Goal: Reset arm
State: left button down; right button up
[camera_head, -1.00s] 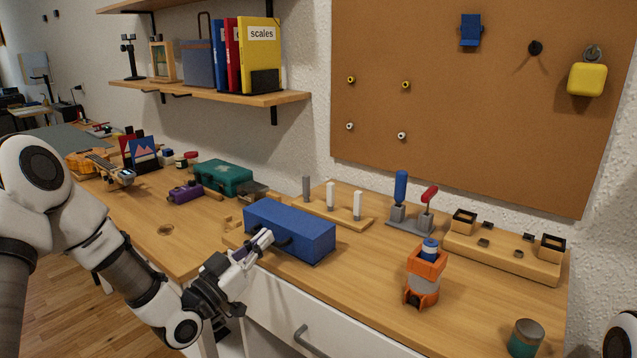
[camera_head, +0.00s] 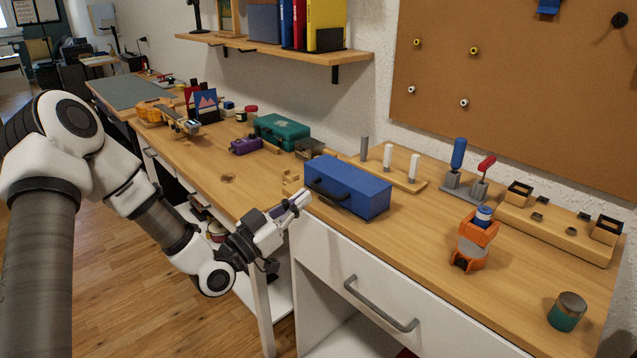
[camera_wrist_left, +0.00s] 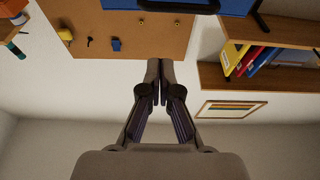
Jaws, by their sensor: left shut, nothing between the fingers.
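My left gripper (camera_head: 298,202) is in front of the workbench edge in the head view, close to the left end of a blue box (camera_head: 348,188) with a dark handle. It looks apart from the box. In the left wrist view the gripper's fingers (camera_wrist_left: 159,72) are together with nothing between them. Part of a blue surface with a dark handle (camera_wrist_left: 178,6) shows at the top of that view. My left arm comes in from the left side of the head view. My right gripper is not in either view now.
The workbench (camera_head: 440,240) holds a green case (camera_head: 282,131), a purple object (camera_head: 245,146), an orange holder (camera_head: 473,245), a jar (camera_head: 567,311) and wooden stands. A drawer handle (camera_head: 380,305) sticks out below. A shelf (camera_head: 290,50) and pegboard (camera_head: 530,100) are above. Floor is open at left.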

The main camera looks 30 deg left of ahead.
pick_arm(q)
jog(key=s+d+f+m+g, duration=0.1)
jog(key=s+d+f+g, duration=0.35)
jog(key=f, duration=0.55)
jog(key=s+d+f+g+y, duration=0.1)
jog(key=s+d+f+g, duration=0.3)
jog(key=f, duration=0.7)
jog(key=s+d+f+m+g, duration=0.1)
jog(key=s+d+f+g, duration=0.3)
jog(key=f, duration=0.6)
jog(key=s+a+f+n+g+y+p, duration=0.1)
jog(key=s+a+f+n+g+y, duration=0.25)
jog(key=s, duration=0.55)
jog(key=s+a+f+n+g+y, duration=0.2)
jog(key=s+f+n+g+y, duration=0.15)
jog(key=s, duration=0.55)
notch_tip(320, 180, up, 12)
jog(key=h+p, duration=0.1)
jog(key=p, duration=1.1)
jog(key=shift+w+a+f+m, duration=0.15)
jog(key=shift+w+f+m, duration=0.1)
jog(key=shift+m, duration=0.15)
jog(key=shift+g, duration=0.25)
